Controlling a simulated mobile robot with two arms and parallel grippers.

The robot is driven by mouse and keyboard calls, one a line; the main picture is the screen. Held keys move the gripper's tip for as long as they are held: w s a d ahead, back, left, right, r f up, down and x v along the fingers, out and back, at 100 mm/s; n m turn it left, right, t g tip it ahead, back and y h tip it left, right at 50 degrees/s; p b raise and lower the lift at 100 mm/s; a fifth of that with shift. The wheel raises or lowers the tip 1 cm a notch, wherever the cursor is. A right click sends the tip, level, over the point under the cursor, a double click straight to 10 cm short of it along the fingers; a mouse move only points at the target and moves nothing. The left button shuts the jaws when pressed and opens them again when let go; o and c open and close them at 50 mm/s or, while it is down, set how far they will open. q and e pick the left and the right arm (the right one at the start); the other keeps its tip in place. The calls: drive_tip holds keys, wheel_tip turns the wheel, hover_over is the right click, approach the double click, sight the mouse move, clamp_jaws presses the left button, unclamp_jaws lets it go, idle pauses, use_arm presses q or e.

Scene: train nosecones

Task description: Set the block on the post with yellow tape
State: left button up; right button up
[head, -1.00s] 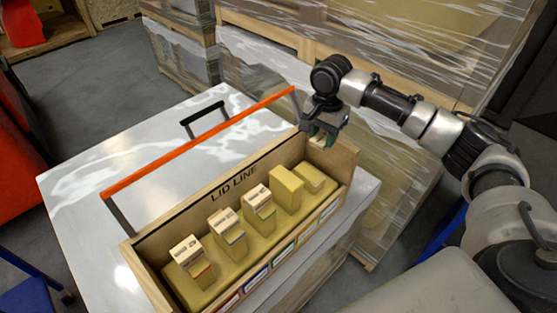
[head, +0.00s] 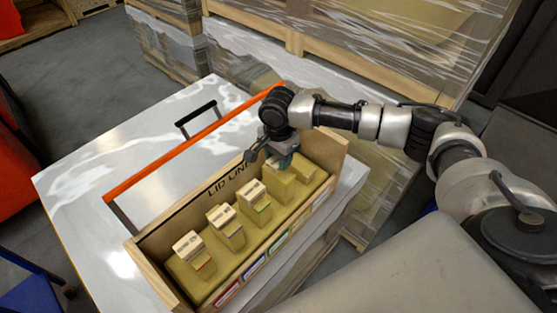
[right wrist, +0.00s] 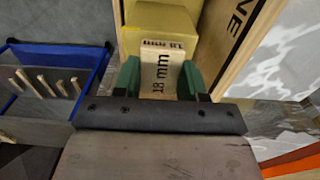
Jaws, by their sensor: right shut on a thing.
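My right gripper (head: 279,160) is above the fourth post from the left (head: 281,190) in the wooden crate (head: 156,277). In the right wrist view its green fingers (right wrist: 159,82) are shut on a pale wooden block (right wrist: 161,72) marked "18 mm". A yellowish post or foam surface (right wrist: 160,22) lies just beyond the block. My left gripper is not in view.
Three posts to the left carry pale blocks (head: 187,243) (head: 221,214) (head: 251,188). A low yellowish piece (head: 304,169) is at the crate's right end. The white tabletop (head: 85,185) is clear on the left.

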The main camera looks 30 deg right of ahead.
wheel_tip(320, 180, down, 2)
drive_tip(key=shift+f+p, duration=0.2)
drive_tip(key=shift+p, duration=0.15)
drive_tip(key=shift+f, duration=0.35)
drive_tip(key=shift+f, duration=0.15)
drive_tip(key=o, duration=0.9)
wheel_tip(320, 180, up, 12)
drive_tip(key=b, duration=0.3)
drive_tip(key=shift+r, duration=0.2)
